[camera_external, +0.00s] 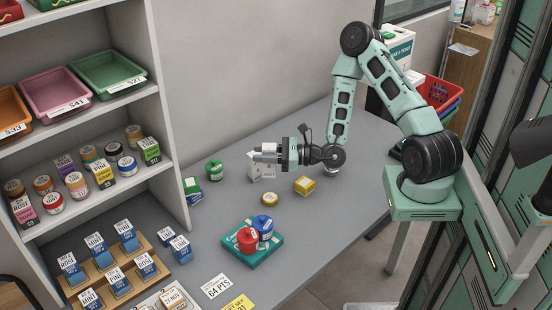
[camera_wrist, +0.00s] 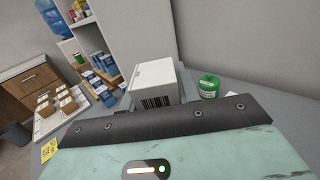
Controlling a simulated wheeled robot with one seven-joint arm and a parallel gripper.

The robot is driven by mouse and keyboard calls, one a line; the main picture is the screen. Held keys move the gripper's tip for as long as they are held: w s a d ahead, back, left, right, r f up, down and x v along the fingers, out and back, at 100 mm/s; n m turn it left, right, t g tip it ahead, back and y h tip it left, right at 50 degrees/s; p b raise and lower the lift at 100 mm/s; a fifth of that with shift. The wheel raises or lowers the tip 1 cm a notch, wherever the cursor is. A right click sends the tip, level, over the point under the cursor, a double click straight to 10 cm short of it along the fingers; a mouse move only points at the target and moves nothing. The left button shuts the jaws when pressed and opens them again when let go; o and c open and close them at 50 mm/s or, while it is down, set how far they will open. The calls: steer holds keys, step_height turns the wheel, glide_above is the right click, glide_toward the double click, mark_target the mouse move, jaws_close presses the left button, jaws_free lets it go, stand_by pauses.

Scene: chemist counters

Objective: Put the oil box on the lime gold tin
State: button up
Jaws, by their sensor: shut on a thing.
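My gripper (camera_external: 270,155) is shut on a white box (camera_external: 261,171) over the middle of the counter, and the arm reaches in from the right. In the wrist view the white box (camera_wrist: 155,84) sits just beyond the gripper's dark edge, with a barcode on its near face. I cannot read its name, but it is likely the oil box. A small round gold tin (camera_external: 270,199) with a pale lid stands on the counter, in front of the held box; its label is too small to read. The gold tin does not show in the wrist view.
Red and blue jars (camera_external: 248,240) stand on a teal box (camera_external: 267,254) in front. The shelf unit (camera_external: 172,120) bounds the left.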

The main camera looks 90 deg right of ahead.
step_height(320, 180, down, 9)
steer(key=shift+f, duration=0.2)
stand_by(0.3)
steer(key=shift+f, duration=0.1)
steer(key=o, duration=1)
steer(key=shift+c, duration=0.2)
